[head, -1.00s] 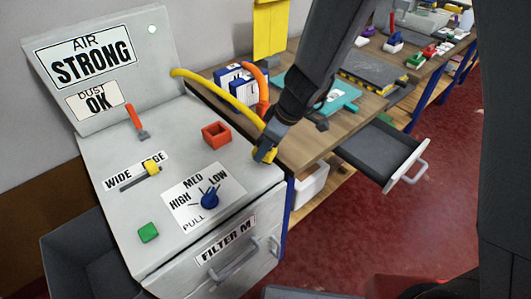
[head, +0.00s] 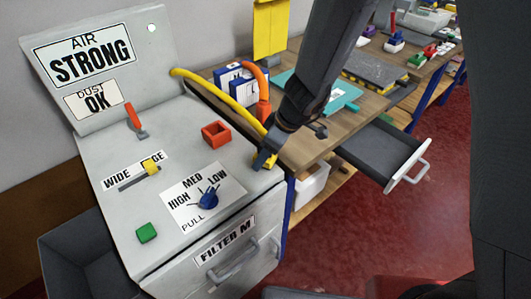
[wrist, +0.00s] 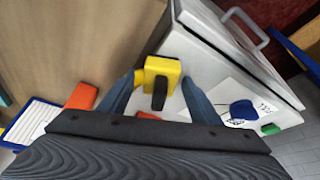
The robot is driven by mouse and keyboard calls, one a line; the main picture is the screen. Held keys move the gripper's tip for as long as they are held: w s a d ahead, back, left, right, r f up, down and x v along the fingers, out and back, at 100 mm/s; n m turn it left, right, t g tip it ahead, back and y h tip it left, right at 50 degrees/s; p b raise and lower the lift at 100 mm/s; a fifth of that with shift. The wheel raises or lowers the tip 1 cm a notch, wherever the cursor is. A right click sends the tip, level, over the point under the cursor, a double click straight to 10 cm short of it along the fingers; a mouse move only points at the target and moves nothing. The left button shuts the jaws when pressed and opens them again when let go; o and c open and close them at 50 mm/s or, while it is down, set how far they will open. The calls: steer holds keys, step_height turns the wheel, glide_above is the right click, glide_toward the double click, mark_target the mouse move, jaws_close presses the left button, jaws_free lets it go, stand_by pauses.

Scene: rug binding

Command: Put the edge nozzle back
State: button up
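My gripper (head: 265,160) is at the machine's right edge, beside the workbench. In the wrist view its two blue-grey fingers (wrist: 160,82) stand on either side of a yellow block-like nozzle (wrist: 162,68) with a dark slot-like part, and look shut on it. In the head view the nozzle is mostly hidden by the gripper, with a little yellow showing. A yellow hose (head: 220,92) arches from the machine's back toward the gripper. A red square open holder (head: 215,134) stands on the machine top, left of the gripper, and looks empty.
The machine top holds a blue dial (head: 208,200), a yellow slider (head: 152,168), a green block (head: 147,233) and a red-handled lever (head: 134,119). An orange upright piece (head: 261,90) and blue-white boxes (head: 238,84) stand on the bench. An open drawer (head: 385,155) juts out at right.

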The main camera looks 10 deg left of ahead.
steer(key=shift+d+r+p, duration=0.1)
steer(key=shift+r+p, duration=0.2)
steer(key=shift+r, duration=0.25)
steer(key=v, duration=1.1)
steer(key=shift+b, duration=0.35)
steer(key=shift+s+d+r, duration=0.1)
steer(key=shift+d, duration=0.05)
steer(key=s+d+m+h, duration=0.2)
steer(key=d+m, duration=0.5)
steer(key=d, duration=0.4)
steer(key=s+d+m+h, duration=0.2)
steer(key=s+d+m, duration=0.3)
steer(key=d, duration=0.7)
steer(key=shift+s+d+m, duration=0.2)
steer(key=shift+s+m, duration=0.15)
steer(key=shift+m, duration=0.85)
